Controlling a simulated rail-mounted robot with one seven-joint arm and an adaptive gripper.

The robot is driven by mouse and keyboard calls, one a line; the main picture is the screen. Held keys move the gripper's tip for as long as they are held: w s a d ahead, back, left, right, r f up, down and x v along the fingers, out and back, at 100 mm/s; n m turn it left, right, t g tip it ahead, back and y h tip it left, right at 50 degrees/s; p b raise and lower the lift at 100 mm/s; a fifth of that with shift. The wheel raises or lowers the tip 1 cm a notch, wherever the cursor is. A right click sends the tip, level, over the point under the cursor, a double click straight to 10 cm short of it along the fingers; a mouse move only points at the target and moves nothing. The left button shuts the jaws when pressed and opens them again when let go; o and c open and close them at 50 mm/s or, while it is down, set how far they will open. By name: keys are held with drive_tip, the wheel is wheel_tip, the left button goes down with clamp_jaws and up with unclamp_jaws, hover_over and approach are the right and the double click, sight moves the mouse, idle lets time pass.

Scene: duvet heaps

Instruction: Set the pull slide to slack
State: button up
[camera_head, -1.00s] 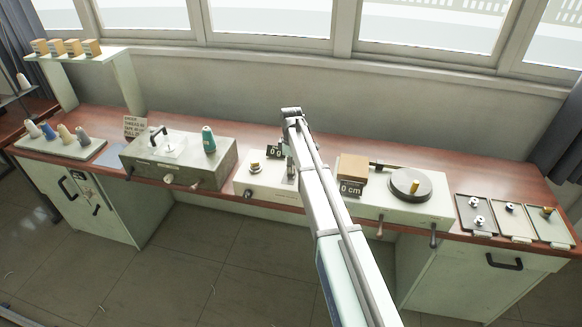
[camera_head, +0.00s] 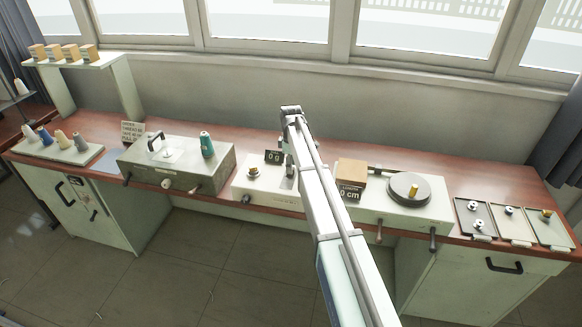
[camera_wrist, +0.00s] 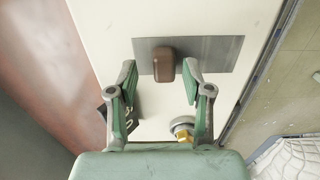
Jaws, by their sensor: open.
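In the wrist view a brown slide knob (camera_wrist: 164,66) stands on a grey metal plate (camera_wrist: 215,50) set in a pale panel. I take it to be the pull slide; no slack mark is readable. My gripper (camera_wrist: 160,72) is open, its two green fingers on either side of the knob, with gaps visible. Whether the tips reach down to knob height I cannot tell. In the head view this is the middle pale machine (camera_head: 262,195), and my arm hides the gripper and most of the slide.
A grey box (camera_head: 210,175) with a green spool stands left. A machine with a turntable (camera_head: 409,188) and trays (camera_head: 515,225) stand right.

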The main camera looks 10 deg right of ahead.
wheel_tip(320, 180, up, 11)
idle(0.4)
